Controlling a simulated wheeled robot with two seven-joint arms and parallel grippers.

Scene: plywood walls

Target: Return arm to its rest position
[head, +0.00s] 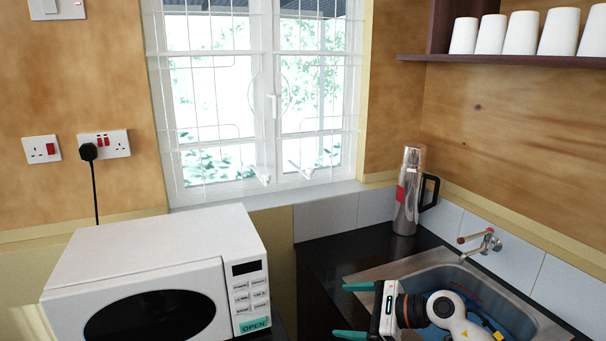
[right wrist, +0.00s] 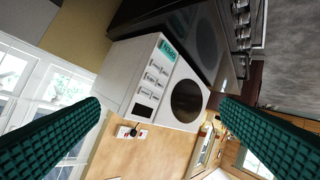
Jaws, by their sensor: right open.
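My right gripper (head: 354,311) is at the lower right of the head view, pointing left, in front of the sink. Its teal fingers are spread apart with nothing between them. In the right wrist view the two ribbed fingers (right wrist: 160,105) are wide apart, with the microwave showing in the background beyond them. My white and orange right arm covers part of the sink. My left gripper is not in view.
A white microwave (head: 160,240) stands at the left, its door shut. A steel sink (head: 500,290) with a tap (head: 488,243) is at the right. A flask (head: 408,190) stands on the dark counter (head: 330,250) behind. White cups (head: 522,33) line a shelf.

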